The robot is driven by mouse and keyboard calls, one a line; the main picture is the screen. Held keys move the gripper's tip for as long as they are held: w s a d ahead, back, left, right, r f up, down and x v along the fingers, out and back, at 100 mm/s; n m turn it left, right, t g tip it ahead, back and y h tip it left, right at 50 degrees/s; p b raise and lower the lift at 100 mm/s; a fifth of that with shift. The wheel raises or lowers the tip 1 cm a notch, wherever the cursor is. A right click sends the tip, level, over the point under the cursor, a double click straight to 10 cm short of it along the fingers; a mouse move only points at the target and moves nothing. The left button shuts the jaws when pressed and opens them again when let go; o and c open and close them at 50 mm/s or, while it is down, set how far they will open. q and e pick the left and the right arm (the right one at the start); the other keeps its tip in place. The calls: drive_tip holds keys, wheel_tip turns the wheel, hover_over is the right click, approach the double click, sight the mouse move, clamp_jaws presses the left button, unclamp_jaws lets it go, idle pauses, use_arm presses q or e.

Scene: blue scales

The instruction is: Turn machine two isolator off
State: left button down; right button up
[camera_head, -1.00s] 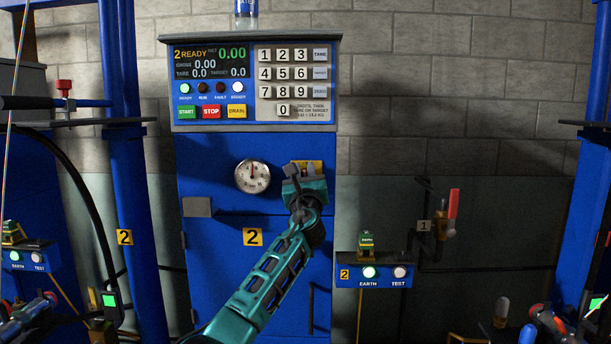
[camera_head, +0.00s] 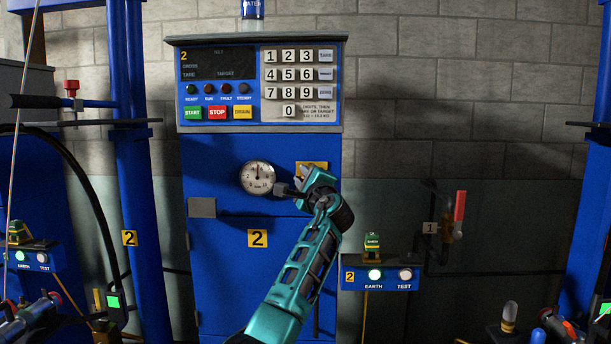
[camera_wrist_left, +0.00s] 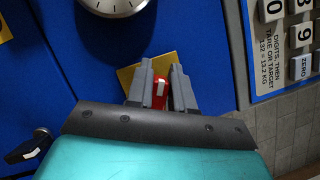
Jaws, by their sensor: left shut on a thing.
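The machine two isolator has a red handle (camera_wrist_left: 160,94) with a white mark, on a yellow plate (camera_wrist_left: 128,76) on the blue cabinet front. In the head view its yellow plate (camera_head: 319,166) shows behind my left gripper (camera_head: 307,178), and the handle is hidden. In the left wrist view the two grey fingers of my left gripper (camera_wrist_left: 160,84) stand on either side of the red handle and are shut on it. The machine two panel's display (camera_head: 218,63) is dark, with no readings. My right gripper is not in view.
A round gauge (camera_head: 257,178) sits just left of my gripper. A grey box (camera_head: 202,207) juts from the cabinet at lower left. An earth/test box (camera_head: 381,277) is at the right, and a red-handled valve (camera_head: 460,206) is on the wall.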

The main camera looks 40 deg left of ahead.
use_arm(q)
drive_tip(key=n, duration=0.1)
drive_tip(key=n+g, duration=0.1)
drive_tip(key=shift+f+n+h+p, duration=0.2)
drive_tip(key=shift+n+h+p, duration=0.1)
drive_tip(key=shift+n+p, duration=0.1)
drive_tip(key=shift+f+n+h, duration=0.15)
drive_tip(key=shift+n+h, duration=0.15)
drive_tip(key=shift+n, duration=0.6)
drive_tip(key=shift+a+f+n+g+p, duration=0.1)
drive_tip(key=shift+n+g+p, duration=0.3)
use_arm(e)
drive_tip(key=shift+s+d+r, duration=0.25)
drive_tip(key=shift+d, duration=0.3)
use_arm(q)
drive_tip(key=c, duration=1.1)
unclamp_jaws()
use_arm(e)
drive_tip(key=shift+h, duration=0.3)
use_arm(q)
drive_tip(key=v, duration=1.3)
drive_tip(key=shift+s, duration=0.1)
